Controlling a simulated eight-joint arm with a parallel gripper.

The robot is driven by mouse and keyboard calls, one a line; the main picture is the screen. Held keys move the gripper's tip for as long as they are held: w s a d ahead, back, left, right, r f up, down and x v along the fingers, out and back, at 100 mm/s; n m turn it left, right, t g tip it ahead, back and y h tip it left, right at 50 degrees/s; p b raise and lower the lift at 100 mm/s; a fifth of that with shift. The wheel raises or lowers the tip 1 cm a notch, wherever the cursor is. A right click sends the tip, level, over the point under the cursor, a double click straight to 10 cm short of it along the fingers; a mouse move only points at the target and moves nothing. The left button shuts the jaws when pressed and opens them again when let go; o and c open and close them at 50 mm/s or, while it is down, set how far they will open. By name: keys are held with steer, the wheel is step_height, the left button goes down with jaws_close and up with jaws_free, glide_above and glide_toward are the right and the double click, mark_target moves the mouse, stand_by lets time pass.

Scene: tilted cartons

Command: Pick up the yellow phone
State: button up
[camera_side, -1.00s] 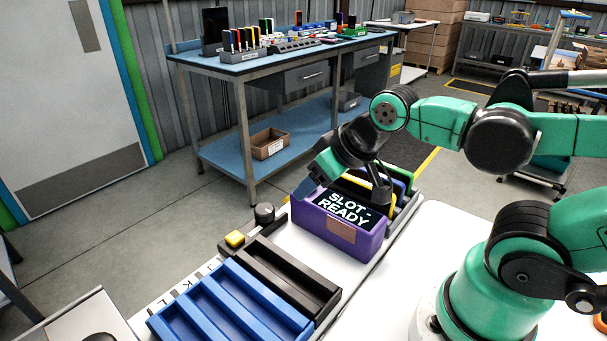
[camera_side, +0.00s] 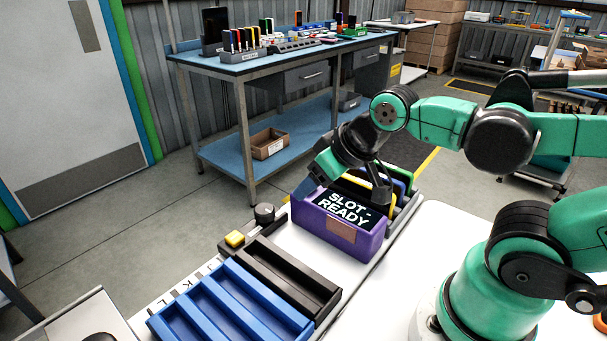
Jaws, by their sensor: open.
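A yellow phone (camera_side: 355,181) stands in a slot behind the purple carton front (camera_side: 345,236), which reads "SLOT-READY". Only a thin strip of its top edge shows. My gripper (camera_side: 383,200) is just above the carton, with its dark fingers over the slots at the yellow phone. The jaws are open. The near finger and the carton front hide most of the phone, and I cannot tell whether the fingers touch it.
Blue and green phones stand in slots behind the yellow one. A black tray (camera_side: 290,280) and a blue slotted tray (camera_side: 232,305) lie to the left on the white table (camera_side: 410,240). A yellow button (camera_side: 235,238) and a black knob (camera_side: 264,212) are near the tray.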

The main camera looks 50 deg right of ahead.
mark_target(361, 181)
steer(key=shift+o, duration=0.3)
steer(key=d+g, duration=0.1)
steer(key=d, duration=0.1)
steer(key=w+d+g, duration=0.1)
steer(key=d, duration=0.1)
steer(key=d+g+h, duration=0.1)
steer(key=d, duration=0.1)
steer(key=shift+w+d+f, duration=0.15)
steer(key=shift+d+f, duration=0.1)
steer(key=shift+d, duration=0.1)
steer(key=d+g, duration=0.1)
steer(key=d, duration=0.1)
steer(key=d+f+g, duration=0.1)
steer(key=d, duration=0.2)
steer(key=d+f+g, duration=0.1)
steer(key=d, duration=0.1)
steer(key=shift+s+d+f+g+y, duration=0.25)
steer(key=shift+s+d+g+y, duration=0.05)
steer(key=shift+s+g+y, duration=0.1)
steer(key=shift+d+f, duration=0.2)
steer(key=shift+d, duration=0.1)
steer(key=shift+s+d+f, duration=0.1)
steer(key=shift+d+f, duration=0.05)
steer(key=shift+f, duration=2.7)
jaws_close()
